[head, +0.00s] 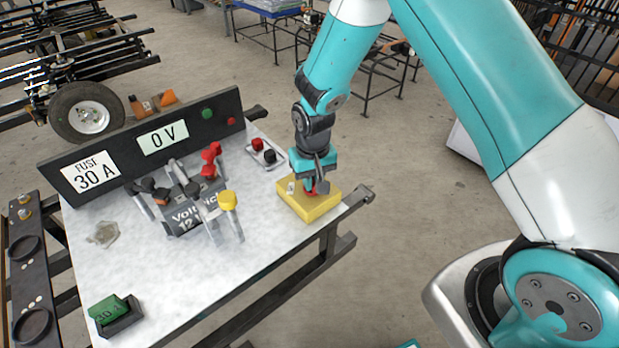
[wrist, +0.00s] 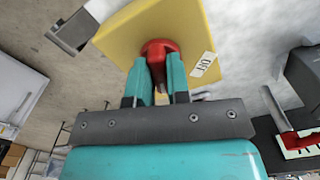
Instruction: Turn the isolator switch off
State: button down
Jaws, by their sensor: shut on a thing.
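The isolator switch is a yellow box (head: 311,203) at the right edge of the table, with a red knob on its face. In the wrist view the yellow box (wrist: 200,25) fills the top middle, and the red knob (wrist: 160,47) sits between my fingers. A small white label (wrist: 204,64) with dark lettering is on the yellow face, right of the knob; it is too small and turned to read surely. My gripper (head: 313,188) is over the box from above, shut on the red knob. The fingers hide part of the knob, so its exact angle is hard to tell.
A black panel (head: 110,178) behind reads "FUSE 30 A" and "0 V". A green fuse (head: 107,309) is front left. Bare tabletop (head: 190,290) lies in front.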

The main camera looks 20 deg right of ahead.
jog(key=n+p, duration=0.1)
jog(key=n, duration=0.5)
jog(key=shift+r, duration=0.1)
jog(key=n+p, duration=0.1)
jog(key=n, duration=0.5)
jog(key=shift+a+n, duration=0.15)
jog(key=shift+n, duration=0.15)
dwell(0.3)
jog(key=c, duration=1.1)
grip_release()
jog(key=shift+a, duration=0.1)
jog(key=shift+d, duration=0.2)
notch_tip(320, 180, up, 17)
jog(key=shift+r, duration=0.15)
